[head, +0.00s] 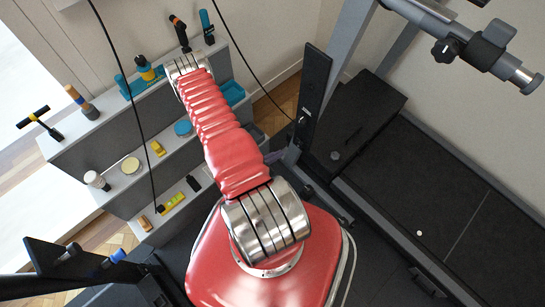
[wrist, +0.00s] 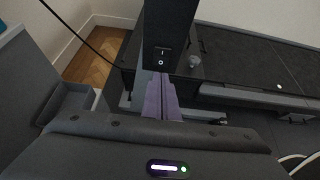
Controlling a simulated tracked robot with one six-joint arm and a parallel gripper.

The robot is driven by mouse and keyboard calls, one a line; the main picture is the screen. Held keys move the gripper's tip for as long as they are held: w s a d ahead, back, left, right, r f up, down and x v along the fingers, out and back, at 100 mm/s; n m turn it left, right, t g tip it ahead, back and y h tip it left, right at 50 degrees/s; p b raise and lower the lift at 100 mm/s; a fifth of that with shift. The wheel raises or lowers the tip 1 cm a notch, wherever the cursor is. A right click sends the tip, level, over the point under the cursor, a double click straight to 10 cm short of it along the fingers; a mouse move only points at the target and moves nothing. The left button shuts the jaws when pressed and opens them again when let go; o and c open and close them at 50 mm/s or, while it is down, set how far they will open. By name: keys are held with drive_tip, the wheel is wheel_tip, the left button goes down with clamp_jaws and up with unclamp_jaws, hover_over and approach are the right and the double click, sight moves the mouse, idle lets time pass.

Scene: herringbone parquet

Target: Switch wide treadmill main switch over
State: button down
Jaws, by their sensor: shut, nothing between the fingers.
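The treadmill's black deck (head: 430,215) fills the right side of the head view and also shows in the wrist view (wrist: 255,55). A black upright panel (head: 315,95) stands at its left side. The small black main switch (wrist: 161,57), marked I and O, sits low on this panel in the wrist view. Which side is pressed I cannot tell. My gripper (wrist: 161,78) has purple fingers, shut and empty, pointing at the panel just below the switch in the picture. Whether they touch it is unclear. In the head view my red arm mostly hides the gripper.
A grey stepped shelf (head: 90,135) with tools and small containers stands left of my arm. A black cable (head: 245,65) hangs down near the panel. A black motor cover (head: 365,115) with a knob lies right of the panel. Parquet shows behind.

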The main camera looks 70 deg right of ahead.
drive_tip(key=shift+v, duration=1.4)
drive_tip(key=shift+w+a+f, duration=0.1)
drive_tip(key=shift+f, duration=0.6)
drive_tip(key=shift+f, duration=0.1)
approach(297, 145)
drive_tip(key=x, duration=0.4)
drive_tip(key=shift+x, duration=1.05)
